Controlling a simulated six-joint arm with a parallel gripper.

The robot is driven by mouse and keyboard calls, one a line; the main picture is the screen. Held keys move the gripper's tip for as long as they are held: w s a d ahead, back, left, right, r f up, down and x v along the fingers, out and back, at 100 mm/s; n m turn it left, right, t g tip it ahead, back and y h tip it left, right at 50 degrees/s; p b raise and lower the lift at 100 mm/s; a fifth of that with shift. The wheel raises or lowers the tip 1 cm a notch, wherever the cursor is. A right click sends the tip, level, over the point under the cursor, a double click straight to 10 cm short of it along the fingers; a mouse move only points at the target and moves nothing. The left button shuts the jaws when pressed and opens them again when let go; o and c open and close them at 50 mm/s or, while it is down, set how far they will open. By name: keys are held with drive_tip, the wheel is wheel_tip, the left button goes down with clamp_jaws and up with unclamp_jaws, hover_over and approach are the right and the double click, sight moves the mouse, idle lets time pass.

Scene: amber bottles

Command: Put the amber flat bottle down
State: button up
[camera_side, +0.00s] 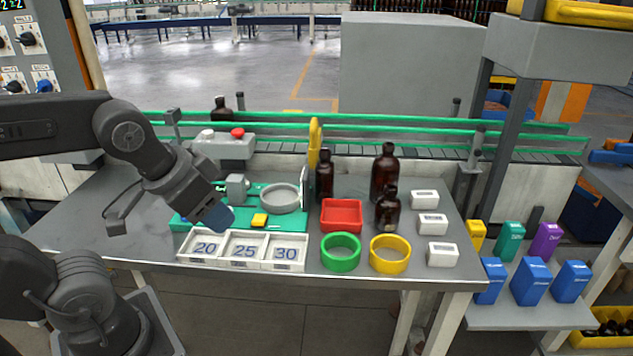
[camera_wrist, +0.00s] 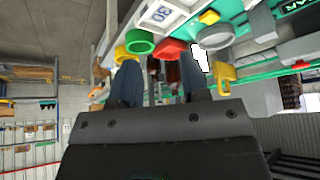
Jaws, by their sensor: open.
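Three dark amber bottles stand upright on the bench in the side view: a slim one (camera_side: 324,178) behind the red tray, a tall one (camera_side: 384,174) to its right, and a shorter, broad one (camera_side: 388,211) in front of the tall one. I cannot tell for sure which is the flat bottle. My gripper (camera_side: 217,216), with blue fingers, is above the left part of the bench near the white numbered trays, well left of these bottles. In the wrist view my gripper (camera_wrist: 160,82) has its fingers apart with nothing held between them. Dark bottle shapes show small beyond them.
White trays marked 20, 25 and 30 (camera_side: 243,265) line the front edge. A red tray (camera_side: 342,229), green ring (camera_side: 341,267), yellow ring (camera_side: 390,269) and white boxes (camera_side: 432,224) lie to the right. A green fixture (camera_side: 195,219) and upright yellow part (camera_side: 314,143) stand behind.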

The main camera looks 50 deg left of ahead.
sight(330, 153)
drive_tip(key=w+a+f+t, duration=0.1)
drive_tip(key=w+a+t, duration=0.1)
drive_tip(key=w, duration=0.7)
drive_tip(key=w+a+f+n+t+y, duration=0.1)
drive_tip(key=w+a+t, duration=0.2)
drive_tip(key=w, duration=0.6)
drive_tip(key=w+a+f+t, duration=0.1)
drive_tip(key=w+a+t, duration=0.1)
drive_tip(key=w, duration=0.7)
drive_tip(key=shift+w+a+f+t+y, duration=0.2)
drive_tip(key=shift+w+a+t+y, duration=0.15)
drive_tip(key=shift+a, duration=0.45)
drive_tip(key=shift+x, duration=2.65)
drive_tip(key=shift+a, duration=0.15)
drive_tip(key=shift+r, duration=0.1)
clamp_jaws()
